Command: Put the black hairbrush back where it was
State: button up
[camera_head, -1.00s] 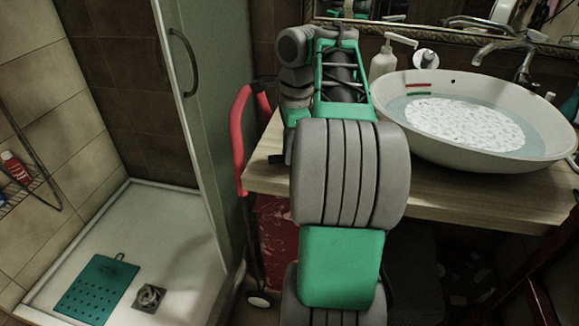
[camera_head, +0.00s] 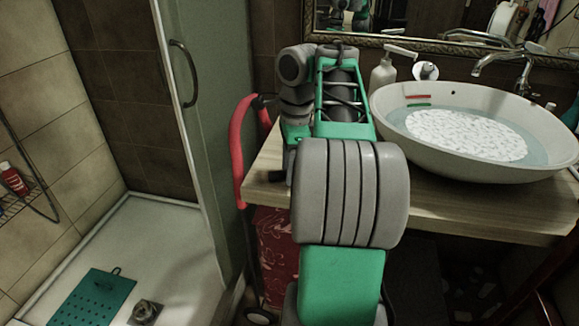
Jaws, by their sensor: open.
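My gripper (camera_head: 284,176) is seen only in part, low at the left end of the wooden counter (camera_head: 440,205), behind my arm. It looks open, with a small dark shape at its tips. I cannot tell whether that shape is a fingertip or part of the black hairbrush. No hairbrush can be made out clearly elsewhere; my arm hides part of the counter.
A white basin (camera_head: 410,142) with water stands on the counter at right, beside a soap bottle (camera_head: 384,72). A red-handled cart (camera_head: 239,150) stands at the counter's left end, next to the glass shower door (camera_head: 215,110). A green mat (camera_head: 95,298) lies in the shower.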

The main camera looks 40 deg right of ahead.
notch_tip(320, 180, up, 12)
jog(key=d+p, duration=0.1)
jog(key=p, duration=1.1)
jog(key=a+f+n, duration=0.4)
jog(key=a+n, duration=0.6)
jog(key=a, duration=0.6)
jog(key=s+a+f+n+t, duration=0.1)
jog(key=s+a+f+n, duration=0.8)
jog(key=n, duration=0.5)
jog(key=shift+a+f+t+h, duration=0.2)
jog(key=shift+f+t+h, duration=0.1)
jog(key=shift+f, duration=0.45)
